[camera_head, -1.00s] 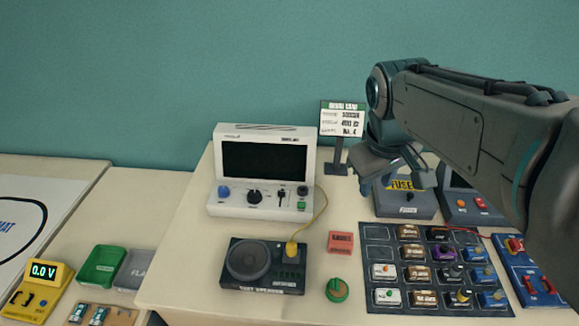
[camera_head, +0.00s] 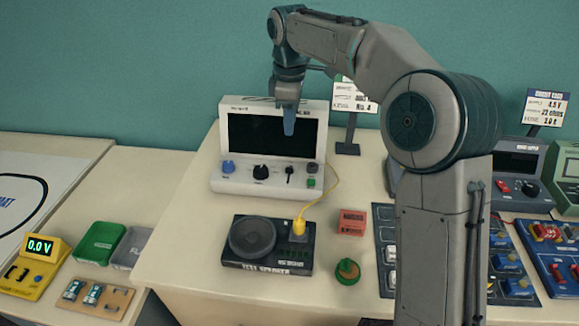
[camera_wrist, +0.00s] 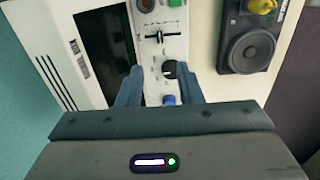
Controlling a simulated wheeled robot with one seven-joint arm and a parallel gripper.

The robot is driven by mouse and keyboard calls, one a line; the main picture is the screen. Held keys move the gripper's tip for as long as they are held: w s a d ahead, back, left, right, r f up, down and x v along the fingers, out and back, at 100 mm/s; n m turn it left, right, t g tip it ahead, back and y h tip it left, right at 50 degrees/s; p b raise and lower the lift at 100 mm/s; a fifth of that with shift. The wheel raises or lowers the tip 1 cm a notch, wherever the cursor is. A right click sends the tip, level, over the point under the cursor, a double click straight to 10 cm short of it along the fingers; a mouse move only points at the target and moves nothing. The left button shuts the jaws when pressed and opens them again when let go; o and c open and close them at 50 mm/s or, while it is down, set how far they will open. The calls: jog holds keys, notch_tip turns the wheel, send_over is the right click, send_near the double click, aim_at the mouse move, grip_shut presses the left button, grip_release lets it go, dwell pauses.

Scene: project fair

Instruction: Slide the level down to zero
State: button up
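The white console (camera_head: 218,182) has a dark screen, a blue knob, a black knob (camera_head: 261,172), a small black level slider (camera_head: 289,172) and a green button. In the wrist view the slider (camera_wrist: 161,36) is a dark handle on a slot that runs left to right, its handle near the middle. My gripper (camera_head: 289,128) points down in front of the screen, above the knob row. Any scale marks are too small to read.
A black speaker box (camera_head: 236,265) with a yellow plug and cable lies in front of the console. A red block (camera_head: 351,221) and a green knob (camera_head: 347,270) are to its right. A sign stand (camera_head: 348,148) stands behind. My arm hides part of the right side.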

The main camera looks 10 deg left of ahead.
aim_at(290, 167)
notch_tip(290, 167, down, 14)
jog(key=shift+r, duration=0.1)
dwell(0.4)
jog(key=shift+c, duration=0.3)
